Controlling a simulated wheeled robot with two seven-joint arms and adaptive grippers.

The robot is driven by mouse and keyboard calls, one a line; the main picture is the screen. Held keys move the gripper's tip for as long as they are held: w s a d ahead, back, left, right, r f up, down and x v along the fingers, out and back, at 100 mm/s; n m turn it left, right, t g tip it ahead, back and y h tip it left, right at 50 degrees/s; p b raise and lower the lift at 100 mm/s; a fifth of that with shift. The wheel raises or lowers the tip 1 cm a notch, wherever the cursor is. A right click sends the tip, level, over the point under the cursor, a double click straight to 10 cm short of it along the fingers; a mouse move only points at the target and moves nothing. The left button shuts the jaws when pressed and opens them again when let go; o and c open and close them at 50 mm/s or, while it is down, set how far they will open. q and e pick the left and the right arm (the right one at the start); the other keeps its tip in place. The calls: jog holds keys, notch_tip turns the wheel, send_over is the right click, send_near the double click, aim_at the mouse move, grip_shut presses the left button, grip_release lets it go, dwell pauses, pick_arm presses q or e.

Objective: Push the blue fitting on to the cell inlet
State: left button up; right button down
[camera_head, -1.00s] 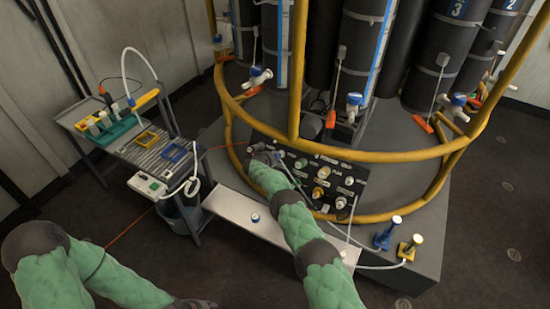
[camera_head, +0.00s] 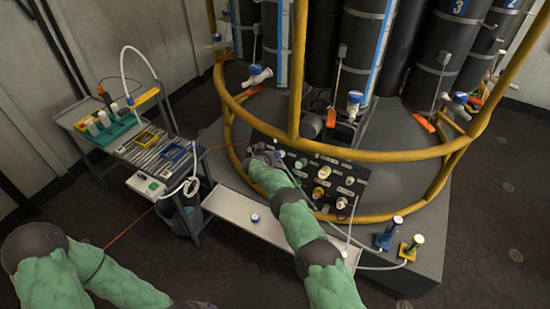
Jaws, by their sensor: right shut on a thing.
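A black panel (camera_head: 350,172) with several pale and yellow round ports stands at the foot of the rosette, behind the yellow rail. My right arm reaches up to the panel's left end. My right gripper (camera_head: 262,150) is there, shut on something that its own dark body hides. I cannot make out the blue fitting or the cell inlet at the jaws, nor whether they touch. The dark end of my left arm (camera_head: 192,304) lies at the bottom edge of the picture, partly cut off, and its jaws cannot be made out.
A grey cart (camera_head: 118,150) with racks and trays stands left. A white bench (camera_head: 228,205) carries a small blue-and-white piece (camera_head: 254,218). A blue post (camera_head: 388,234) and a yellow post (camera_head: 411,247) stand right on the plinth. The yellow rail (camera_head: 350,155) crosses just above the panel.

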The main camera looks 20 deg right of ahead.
jog(key=shift+w+d+f+b, duration=0.15)
jog(key=shift+d+f+b, duration=0.1)
jog(key=shift+b, duration=0.4)
jog(key=shift+w+d, duration=0.1)
dwell(0.6)
jog(key=c, duration=1)
grip_release()
jog(key=shift+v, duration=6)
jog(key=shift+f, duration=0.1)
